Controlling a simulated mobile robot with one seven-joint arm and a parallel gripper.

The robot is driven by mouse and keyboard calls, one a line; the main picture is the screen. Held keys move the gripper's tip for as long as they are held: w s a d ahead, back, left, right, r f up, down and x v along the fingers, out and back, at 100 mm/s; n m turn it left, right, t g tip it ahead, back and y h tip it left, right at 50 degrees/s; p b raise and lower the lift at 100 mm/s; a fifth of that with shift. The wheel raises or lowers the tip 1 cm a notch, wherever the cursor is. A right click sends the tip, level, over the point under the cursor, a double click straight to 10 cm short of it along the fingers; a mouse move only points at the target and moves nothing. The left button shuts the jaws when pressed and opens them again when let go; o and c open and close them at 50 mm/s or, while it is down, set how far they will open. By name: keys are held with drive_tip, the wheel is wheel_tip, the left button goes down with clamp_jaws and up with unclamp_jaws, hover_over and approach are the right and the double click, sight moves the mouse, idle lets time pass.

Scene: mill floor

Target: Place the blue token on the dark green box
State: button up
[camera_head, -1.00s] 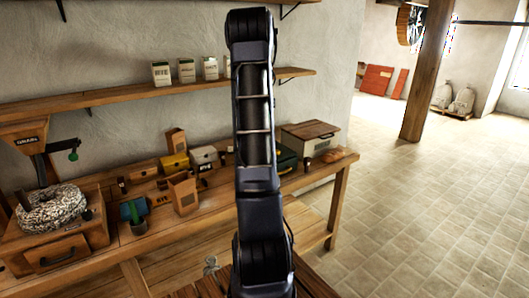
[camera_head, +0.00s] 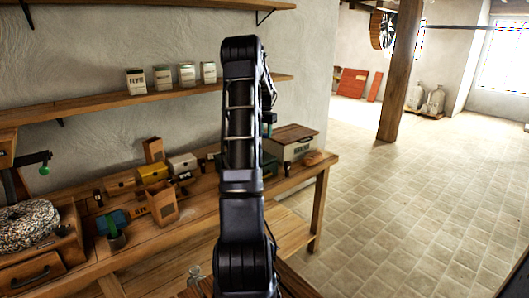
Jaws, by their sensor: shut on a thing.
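The dark green box (camera_head: 270,165) stands on the wooden bench, mostly hidden behind my arm; a dark green part shows just right of the arm. My gripper (camera_head: 268,129) shows only in part at the arm's right edge, above the box and apart from it as far as I can tell. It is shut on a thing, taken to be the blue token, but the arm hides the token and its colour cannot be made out.
A shelf (camera_head: 150,102) with tins runs above. The floor at right is clear.

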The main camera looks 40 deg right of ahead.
sight(266, 156)
wheel_tip(266, 156, down, 11)
drive_tip(key=shift+r, duration=0.2)
idle(0.3)
drive_tip(key=o, duration=0.9)
drive_tip(key=shift+f, duration=0.1)
drive_tip(key=shift+o, duration=0.2)
